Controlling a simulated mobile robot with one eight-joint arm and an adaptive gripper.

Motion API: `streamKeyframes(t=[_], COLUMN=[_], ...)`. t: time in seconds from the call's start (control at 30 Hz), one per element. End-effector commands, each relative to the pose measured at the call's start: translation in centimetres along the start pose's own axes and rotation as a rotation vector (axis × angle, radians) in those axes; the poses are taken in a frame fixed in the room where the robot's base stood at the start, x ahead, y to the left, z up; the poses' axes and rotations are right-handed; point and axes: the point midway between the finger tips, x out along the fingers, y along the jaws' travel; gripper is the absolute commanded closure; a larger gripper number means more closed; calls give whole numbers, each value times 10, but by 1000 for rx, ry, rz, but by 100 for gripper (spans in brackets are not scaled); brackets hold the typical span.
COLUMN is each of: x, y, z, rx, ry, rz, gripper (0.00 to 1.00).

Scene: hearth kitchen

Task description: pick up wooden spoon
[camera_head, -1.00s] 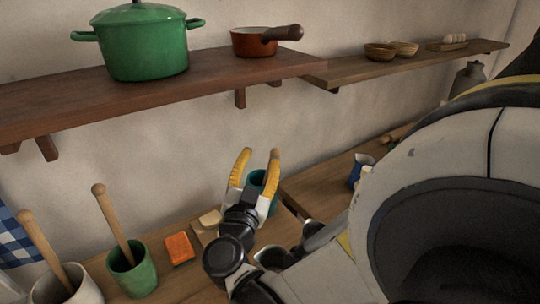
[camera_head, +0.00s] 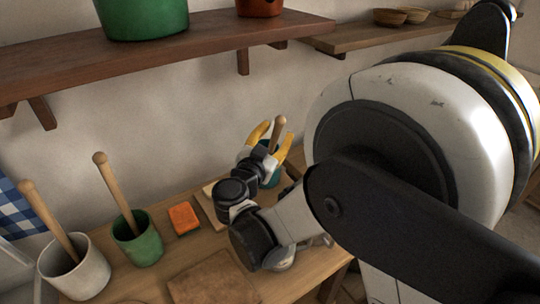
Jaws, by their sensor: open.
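Several wooden handles stand upright or tilted in cups, their lower ends hidden, so I cannot tell which is a spoon. One wooden handle (camera_head: 277,132) rises from a teal cup (camera_head: 271,179), mostly hidden behind my gripper. A second wooden handle (camera_head: 117,193) leans in a green cup (camera_head: 138,243). A third wooden handle (camera_head: 49,220) leans in a whitish pot (camera_head: 78,272). My gripper (camera_head: 271,136) is open, its yellow fingers pointing up and appearing on either side of the handle in the teal cup. I cannot tell whether they touch it.
An orange block (camera_head: 184,218) lies on the wooden counter (camera_head: 180,258) beside a pale board (camera_head: 210,203). A brown board (camera_head: 212,280) lies at the front. A wooden shelf (camera_head: 160,66) holds a green pot (camera_head: 142,18) above. My arm covers much of the right side.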

Motion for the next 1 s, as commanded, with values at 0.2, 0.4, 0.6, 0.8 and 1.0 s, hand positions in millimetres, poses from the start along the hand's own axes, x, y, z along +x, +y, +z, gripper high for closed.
streamKeyframes(t=[0.2,0.4,0.6,0.8,1.0], x=[6,6,6,5,6], y=[0,0,0,0,-4], z=[-1,-1,-1,-1,-12], rx=[0,0,0,0,0], ry=[0,0,0,0,0], rz=[-1,-1,-1,-1,-1], gripper=[57,92,100,100,100])
